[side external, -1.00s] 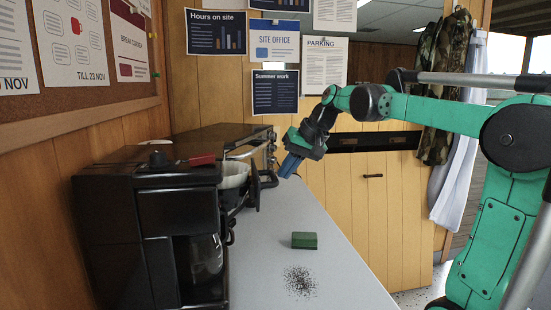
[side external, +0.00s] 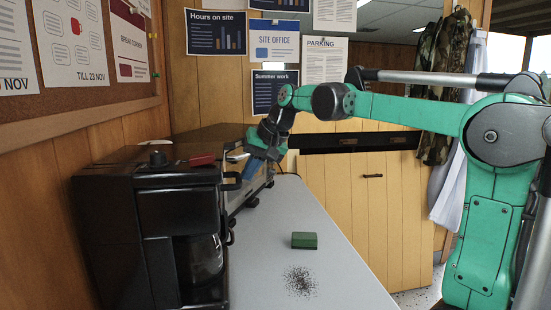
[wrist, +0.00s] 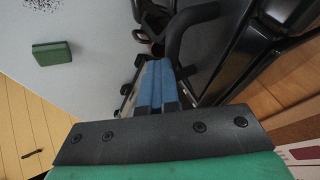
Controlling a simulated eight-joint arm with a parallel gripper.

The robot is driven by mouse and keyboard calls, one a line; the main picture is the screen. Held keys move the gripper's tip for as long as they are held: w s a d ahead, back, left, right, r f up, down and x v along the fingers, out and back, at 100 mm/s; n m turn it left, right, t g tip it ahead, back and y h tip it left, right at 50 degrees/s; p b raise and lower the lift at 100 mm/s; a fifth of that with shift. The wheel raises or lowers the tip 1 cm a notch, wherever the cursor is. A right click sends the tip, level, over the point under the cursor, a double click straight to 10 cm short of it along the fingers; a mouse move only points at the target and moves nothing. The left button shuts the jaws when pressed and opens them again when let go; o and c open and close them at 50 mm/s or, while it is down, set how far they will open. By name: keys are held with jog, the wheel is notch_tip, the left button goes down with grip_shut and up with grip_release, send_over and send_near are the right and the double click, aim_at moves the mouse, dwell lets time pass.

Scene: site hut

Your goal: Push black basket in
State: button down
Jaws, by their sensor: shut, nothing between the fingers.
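The black coffee machine (side external: 150,215) stands at the left of the counter. Its black basket shows in the side view mainly as a dark handle (side external: 231,181) close against the machine's front; the white filter inside is no longer visible. My gripper (side external: 249,175) has its blue fingers together and empty, pointing down just right of the handle. In the wrist view my gripper (wrist: 157,66) is beside the black curved handle (wrist: 186,28); I cannot tell whether they touch. The glass jug (side external: 206,258) is under the basket.
A green sponge (side external: 304,240) and spilled dark grounds (side external: 300,281) lie on the grey counter (side external: 345,275). A dark appliance (side external: 210,138) stands behind the coffee machine, near my gripper. The counter's right side is clear.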

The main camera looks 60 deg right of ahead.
jog(key=shift+w+a, duration=0.2)
